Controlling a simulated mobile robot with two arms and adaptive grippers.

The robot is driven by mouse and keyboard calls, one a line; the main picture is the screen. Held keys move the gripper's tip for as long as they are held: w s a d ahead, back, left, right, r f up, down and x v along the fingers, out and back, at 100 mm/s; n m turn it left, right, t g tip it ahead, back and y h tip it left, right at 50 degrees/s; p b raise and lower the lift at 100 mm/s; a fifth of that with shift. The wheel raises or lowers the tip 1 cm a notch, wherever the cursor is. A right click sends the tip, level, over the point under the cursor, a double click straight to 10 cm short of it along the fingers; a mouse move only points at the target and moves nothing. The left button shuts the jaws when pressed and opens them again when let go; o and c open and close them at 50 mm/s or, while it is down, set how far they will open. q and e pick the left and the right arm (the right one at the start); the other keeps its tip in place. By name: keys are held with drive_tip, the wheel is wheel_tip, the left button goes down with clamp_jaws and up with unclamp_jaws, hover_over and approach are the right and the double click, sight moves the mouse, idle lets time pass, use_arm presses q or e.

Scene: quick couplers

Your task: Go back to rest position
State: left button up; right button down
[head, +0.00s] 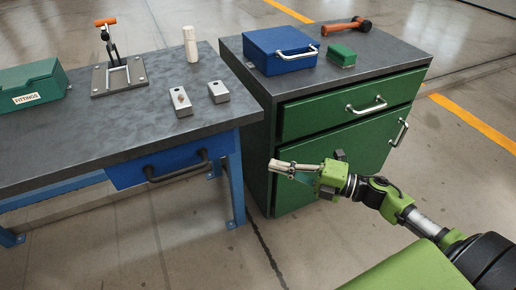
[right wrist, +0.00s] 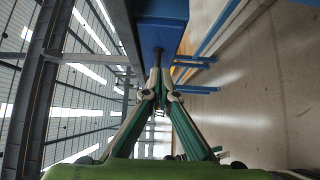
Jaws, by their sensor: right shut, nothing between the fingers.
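My right gripper (head: 273,165) is in the head view in front of the green cabinet, at the right end of the workbench. It is shut and holds nothing. Its fingers point left, towards the workbench's blue drawer. In the right wrist view the fingers (right wrist: 161,92) meet at their tips, with the blue drawer (right wrist: 162,35) and its dark handle beyond them. My left gripper is not in view.
The workbench (head: 120,140) carries a green fittings box (head: 32,87), a clamp fixture (head: 118,76), a white cylinder (head: 190,44) and two metal blocks (head: 180,103). The green cabinet (head: 335,110) carries a blue case (head: 280,52), a green block (head: 341,55) and a hammer (head: 347,26). The floor in front is clear.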

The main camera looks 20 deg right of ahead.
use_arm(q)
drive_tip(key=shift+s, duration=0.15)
